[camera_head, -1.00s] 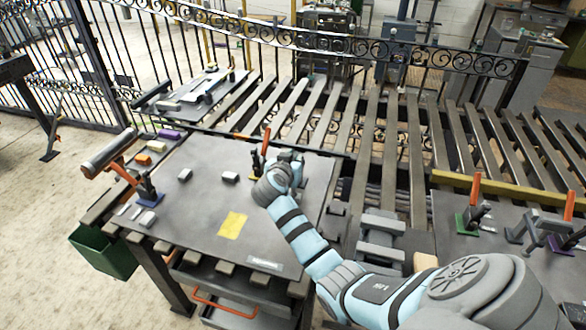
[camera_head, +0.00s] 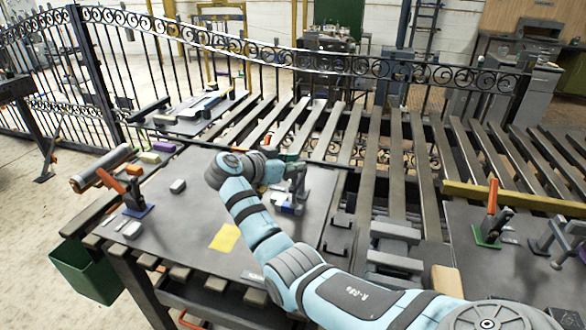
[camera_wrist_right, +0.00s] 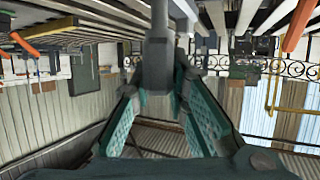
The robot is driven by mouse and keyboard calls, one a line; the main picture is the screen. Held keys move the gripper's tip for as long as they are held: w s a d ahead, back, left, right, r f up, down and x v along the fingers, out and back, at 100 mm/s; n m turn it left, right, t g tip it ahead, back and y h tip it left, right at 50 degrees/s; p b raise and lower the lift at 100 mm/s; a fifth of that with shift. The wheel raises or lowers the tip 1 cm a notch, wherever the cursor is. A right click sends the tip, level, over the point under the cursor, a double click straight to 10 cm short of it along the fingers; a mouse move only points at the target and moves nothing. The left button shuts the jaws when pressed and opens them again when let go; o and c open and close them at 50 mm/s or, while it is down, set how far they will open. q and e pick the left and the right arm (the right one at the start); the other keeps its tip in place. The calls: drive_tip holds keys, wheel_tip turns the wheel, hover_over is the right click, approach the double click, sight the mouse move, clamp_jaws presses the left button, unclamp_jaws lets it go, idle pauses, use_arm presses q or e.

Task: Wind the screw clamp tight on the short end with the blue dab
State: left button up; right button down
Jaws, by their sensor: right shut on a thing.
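My right gripper (camera_head: 284,172) is over the far right part of the left worktop. It also shows in the right wrist view (camera_wrist_right: 160,92), with its teal pads either side of a dark grey bar-like part (camera_wrist_right: 157,50). It is shut on this part, which looks like part of a clamp; the head view hardly shows the grip. A small blue patch (camera_head: 289,207) shows just below the gripper; I cannot tell if it is the blue dab. Another grey clamp (camera_head: 560,238) stands on the right worktop. My left gripper is not in view.
An orange-handled clamp (camera_head: 133,192) stands on the left worktop (camera_head: 185,225), near a grey cylinder (camera_head: 103,168) and a yellow sheet (camera_head: 225,238). A green-based, orange-handled clamp (camera_head: 491,215) stands on the right worktop. Slatted bars and a scroll gate (camera_head: 330,62) lie beyond.

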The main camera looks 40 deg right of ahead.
drive_tip(key=shift+f, duration=0.15)
drive_tip(key=c, duration=1.6)
unclamp_jaws()
drive_tip(key=shift+d, duration=0.15)
drive_tip(key=shift+o, duration=0.2)
drive_tip(key=v, duration=1.2)
